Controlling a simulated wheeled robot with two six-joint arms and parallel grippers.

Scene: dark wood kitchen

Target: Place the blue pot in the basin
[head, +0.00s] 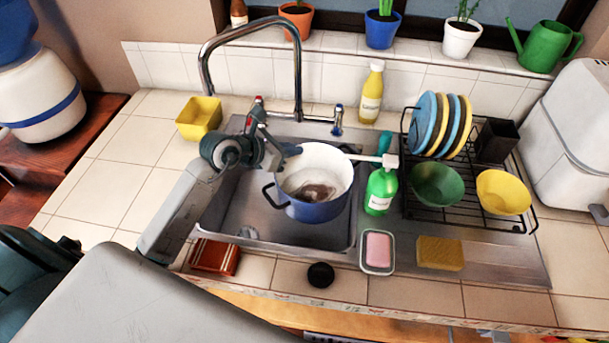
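The blue pot (318,211) has a white inside with a brown stain, a dark loop handle on its left and a long pale handle reaching right. It is upright, over the right part of the steel basin (228,216). I cannot tell whether it touches the basin floor. My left gripper (288,152) is at the pot's back-left rim, with its arm crossing the basin's left side. Its fingertips are small and partly merge with the rim, so its grip is unclear. My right gripper is not in view.
The tap (298,75) arches behind the pot. A green soap bottle (381,188) stands close to the pot's right, partly in front of its handle. A dish rack (463,208) with plates and bowls is further right. A soap dish (377,268) and sponge (440,253) lie in front.

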